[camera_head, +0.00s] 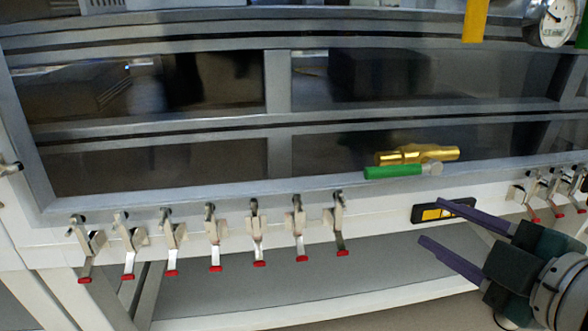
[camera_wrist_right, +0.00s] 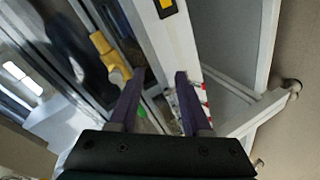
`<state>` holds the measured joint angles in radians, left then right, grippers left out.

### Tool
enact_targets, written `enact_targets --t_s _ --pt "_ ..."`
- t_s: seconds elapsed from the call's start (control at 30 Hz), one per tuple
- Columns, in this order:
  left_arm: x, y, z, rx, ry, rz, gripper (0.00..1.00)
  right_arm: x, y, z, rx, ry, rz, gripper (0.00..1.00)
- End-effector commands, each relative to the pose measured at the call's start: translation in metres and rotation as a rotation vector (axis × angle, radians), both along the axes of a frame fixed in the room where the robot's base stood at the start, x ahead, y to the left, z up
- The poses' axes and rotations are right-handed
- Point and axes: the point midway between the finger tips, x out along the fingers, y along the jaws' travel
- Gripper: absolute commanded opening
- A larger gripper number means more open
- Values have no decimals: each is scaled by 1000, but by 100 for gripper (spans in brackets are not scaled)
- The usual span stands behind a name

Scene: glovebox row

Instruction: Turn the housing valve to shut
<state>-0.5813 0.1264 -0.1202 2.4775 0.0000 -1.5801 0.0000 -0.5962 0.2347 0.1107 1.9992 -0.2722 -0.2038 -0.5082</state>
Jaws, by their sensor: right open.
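The housing valve has a brass body (camera_head: 418,154) and a green lever handle (camera_head: 393,171). It sits at the lower frame of the glass front, right of centre in the head view. The lever lies just below the body, pointing left and roughly along it. In the right wrist view the brass body (camera_wrist_right: 108,55) is left of the fingers, and a bit of green (camera_wrist_right: 141,112) shows between them. My right gripper (camera_head: 429,220) is open and empty, below and right of the valve, apart from it in the head view. My left gripper is out of view.
A row of toggle clamps with red tips (camera_head: 256,232) runs along the lower frame; more clamps (camera_head: 556,190) stand at the right. A black and yellow label (camera_head: 443,210) is behind my right fingers. A gauge (camera_head: 556,20) and yellow strip (camera_head: 475,20) are at top right.

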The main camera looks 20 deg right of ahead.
Motion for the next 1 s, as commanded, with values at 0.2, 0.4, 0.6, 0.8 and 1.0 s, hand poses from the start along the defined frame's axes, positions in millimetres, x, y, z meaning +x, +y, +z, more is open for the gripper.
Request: enact_targets --t_s 0.2,0.4,0.6,0.8,1.0 --pt "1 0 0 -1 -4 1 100 -5 2 26 -358 -279 288 48" --pt "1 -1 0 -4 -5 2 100 -19 12 37 -500 -413 426 48" --pt "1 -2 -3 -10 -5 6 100 -6 19 40 -517 -439 447 48" --pt "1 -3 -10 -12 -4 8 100 31 29 43 -517 -441 446 48" --pt "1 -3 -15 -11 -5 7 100 61 38 45 -515 -439 444 48"
